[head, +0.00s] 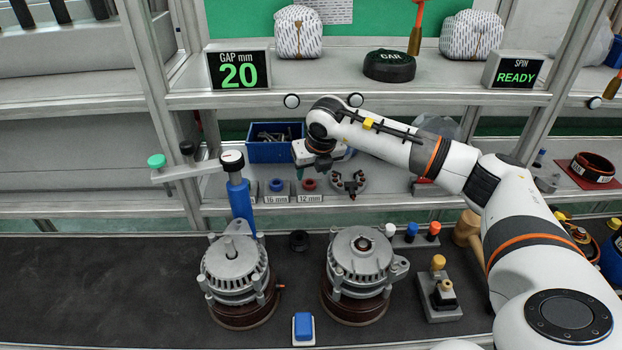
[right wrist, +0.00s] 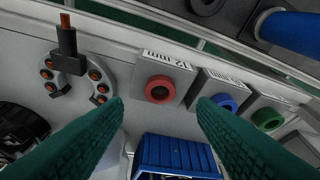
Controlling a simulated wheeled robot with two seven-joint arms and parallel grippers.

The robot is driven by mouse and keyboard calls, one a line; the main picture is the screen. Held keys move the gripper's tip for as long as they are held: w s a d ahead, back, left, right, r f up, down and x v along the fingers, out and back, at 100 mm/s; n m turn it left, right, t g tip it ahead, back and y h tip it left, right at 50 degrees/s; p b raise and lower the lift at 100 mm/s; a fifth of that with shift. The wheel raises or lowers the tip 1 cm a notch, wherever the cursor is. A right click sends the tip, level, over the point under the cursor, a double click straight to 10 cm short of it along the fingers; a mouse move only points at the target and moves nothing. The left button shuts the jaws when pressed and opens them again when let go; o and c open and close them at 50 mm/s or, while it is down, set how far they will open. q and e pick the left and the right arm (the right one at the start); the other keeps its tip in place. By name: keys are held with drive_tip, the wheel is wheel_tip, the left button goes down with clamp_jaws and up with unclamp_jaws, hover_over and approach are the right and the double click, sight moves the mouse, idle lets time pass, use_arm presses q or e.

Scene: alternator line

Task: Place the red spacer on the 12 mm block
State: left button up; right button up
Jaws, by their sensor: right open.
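The red spacer (right wrist: 160,89) is a ring lying on the grey block labelled 12 mm (right wrist: 178,61). In the head view the red spacer (head: 310,184) shows on the 12 mm block (head: 310,198) on the lower shelf. My right gripper (right wrist: 160,104) is open, with its teal fingers either side of the line to the red spacer and nothing between them. In the head view my right gripper (head: 306,165) is above and behind the blocks, partly hidden by its own wrist. My left gripper is not in view.
A blue spacer (right wrist: 223,103) sits on the neighbouring 16 mm block (head: 276,199), and a green spacer (right wrist: 267,120) beyond it. A blue bin (head: 262,152) stands behind. A grey part with copper-coloured studs (right wrist: 75,72) lies beside the 12 mm block. Two alternators (head: 236,265) stand on the bench below.

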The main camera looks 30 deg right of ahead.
drive_tip(key=b+v, duration=0.1)
drive_tip(key=v, duration=0.6)
drive_tip(key=shift+s+r, duration=0.2)
drive_tip(key=shift+r, duration=0.05)
drive_tip(key=shift+a, duration=0.1)
